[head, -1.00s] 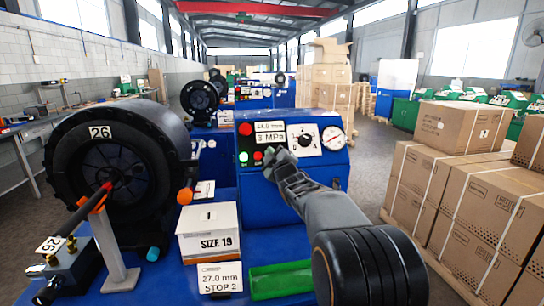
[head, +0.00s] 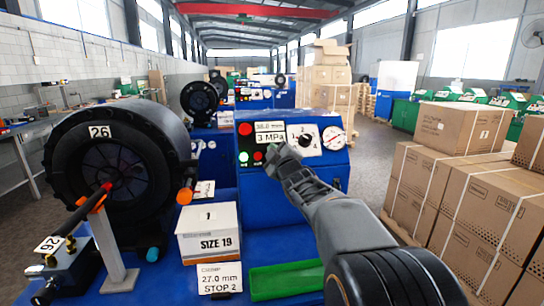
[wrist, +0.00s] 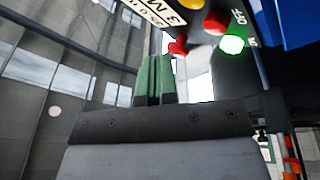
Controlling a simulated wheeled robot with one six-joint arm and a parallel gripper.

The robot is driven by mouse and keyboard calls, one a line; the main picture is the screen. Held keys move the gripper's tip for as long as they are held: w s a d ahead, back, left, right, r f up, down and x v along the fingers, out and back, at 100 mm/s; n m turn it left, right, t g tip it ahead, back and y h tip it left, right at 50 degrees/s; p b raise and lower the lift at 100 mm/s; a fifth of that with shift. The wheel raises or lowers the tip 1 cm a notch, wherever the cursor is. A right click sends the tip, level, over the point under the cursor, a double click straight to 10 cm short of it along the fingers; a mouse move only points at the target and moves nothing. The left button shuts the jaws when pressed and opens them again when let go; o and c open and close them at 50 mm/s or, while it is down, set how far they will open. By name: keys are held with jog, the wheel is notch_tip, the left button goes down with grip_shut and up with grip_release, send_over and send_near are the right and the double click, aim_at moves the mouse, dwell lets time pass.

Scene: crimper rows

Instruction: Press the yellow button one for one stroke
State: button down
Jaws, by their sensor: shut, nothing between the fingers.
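The blue machine's control panel (head: 297,140) stands at the middle of the head view. The yellow button (wrist: 190,4) shows only in the wrist view, cut by the top edge; I cannot see it in the head view, where my gripper covers part of the panel. My gripper (head: 277,158) is shut and empty, its green fingertips in front of the lower panel. In the wrist view the fingers (wrist: 154,80) are together, just left of and below a red button (wrist: 178,47). I cannot tell whether they touch anything.
A lit green button (head: 244,156) and a red knob (head: 245,129) sit at the panel's left. A gauge (head: 334,138) is at its right. A SIZE 19 box (head: 208,240), a green tray (head: 286,279) and reel 26 (head: 105,165) stand nearby. Cartons (head: 470,190) fill the right.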

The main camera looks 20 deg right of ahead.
jog(key=shift+s+a+r, duration=0.1)
jog(key=shift+s+r, duration=0.35)
jog(key=shift+s, duration=0.25)
dwell(1.6)
jog(key=s+f+m+g+h+p, duration=0.1)
jog(key=s+f+m+g, duration=0.15)
jog(key=f, duration=0.25)
jog(key=s+d+f+m+g+h, duration=0.1)
jog(key=s+f+m+g, duration=0.15)
jog(key=f+g, duration=0.2)
jog(key=s+f+m+g+h+p, duration=0.1)
jog(key=s+f+m+g, duration=0.15)
jog(key=f, duration=0.35)
jog(key=s+a+f+m+g+y+p, duration=0.1)
jog(key=s+a+g+y+p, duration=0.1)
jog(key=s+a, duration=0.4)
jog(key=s+a+f+m+g+y+p, duration=0.1)
jog(key=s+a+g+p, duration=0.3)
jog(key=s, duration=1)
jog(key=shift+s+a+f+m+g+y, duration=0.4)
jog(key=shift+a+g+y, duration=0.2)
jog(key=shift+a, duration=0.75)
